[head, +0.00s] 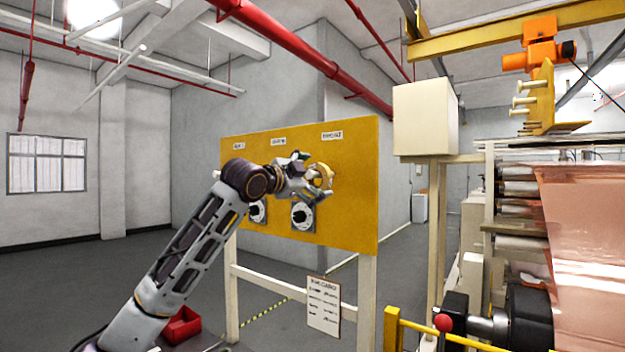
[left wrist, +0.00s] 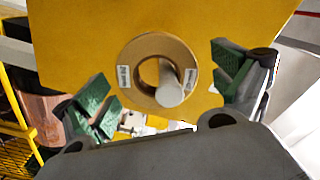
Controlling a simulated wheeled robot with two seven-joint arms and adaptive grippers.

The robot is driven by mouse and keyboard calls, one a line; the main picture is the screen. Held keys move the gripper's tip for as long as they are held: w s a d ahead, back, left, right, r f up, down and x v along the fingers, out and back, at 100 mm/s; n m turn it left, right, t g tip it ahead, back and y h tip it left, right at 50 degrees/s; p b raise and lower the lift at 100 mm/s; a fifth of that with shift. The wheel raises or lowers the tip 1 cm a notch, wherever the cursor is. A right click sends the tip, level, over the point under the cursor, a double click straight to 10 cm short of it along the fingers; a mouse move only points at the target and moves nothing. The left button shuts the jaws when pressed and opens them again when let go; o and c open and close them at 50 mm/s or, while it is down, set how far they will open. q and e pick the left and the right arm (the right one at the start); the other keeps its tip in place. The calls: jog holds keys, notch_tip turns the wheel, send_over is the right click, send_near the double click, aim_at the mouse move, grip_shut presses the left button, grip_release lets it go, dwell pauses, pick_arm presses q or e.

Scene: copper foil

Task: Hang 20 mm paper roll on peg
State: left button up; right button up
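A tan paper roll (left wrist: 158,42) with small white labels shows face-on in the left wrist view, in front of the yellow board (left wrist: 85,45). A grey peg (left wrist: 169,93) passes through its hole, toward the picture's lower side of the hole. My left gripper (left wrist: 160,78) is open, its green-padded fingers on either side of the roll with visible gaps. In the head view, the left gripper (head: 312,180) is at the board's right part, and the roll (head: 323,174) is partly hidden by it. My right gripper is in neither view.
The yellow board (head: 357,205) stands on pale legs with several labels along its top. Two round black-and-white items (head: 257,212) (head: 302,215) sit lower on it. A red bin (head: 183,326) is on the floor. A copper foil machine (head: 585,250) stands at right.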

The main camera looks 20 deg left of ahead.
pick_arm(q)
jog(key=shift+s, duration=0.15)
dwell(0.3)
jog(key=v, duration=1.1)
jog(key=shift+s+a, duration=0.15)
jog(key=shift+s, duration=0.2)
dwell(0.3)
